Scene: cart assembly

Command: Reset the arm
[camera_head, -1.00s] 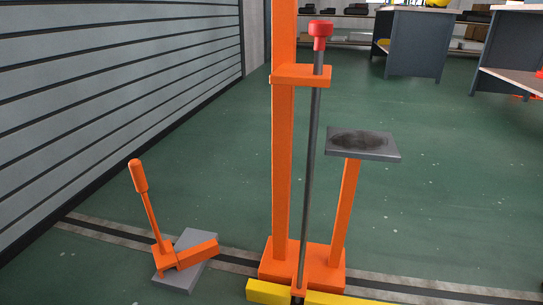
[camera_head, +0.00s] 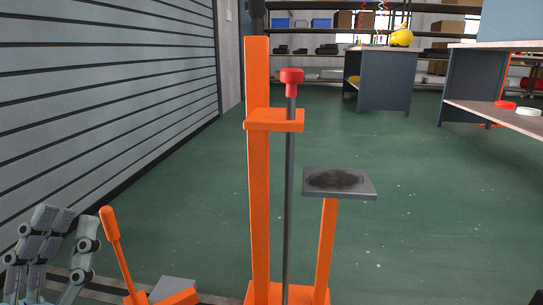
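My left gripper (camera_head: 66,228) is in the lower left corner of the head view, its grey jointed fingers pointing up and spread apart with nothing between them. It appears just left of an orange lever (camera_head: 117,245) with a thick handle, which leans on an orange bracket over a grey plate (camera_head: 172,287). I cannot tell whether the fingers touch the lever. My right gripper is out of view.
An orange post (camera_head: 259,190) stands in the middle, with a grey rod topped by a red knob (camera_head: 291,82). A grey pad (camera_head: 339,183) sits on a shorter orange post beside it. Workbenches (camera_head: 392,80) and shelves stand behind; green floor between is clear.

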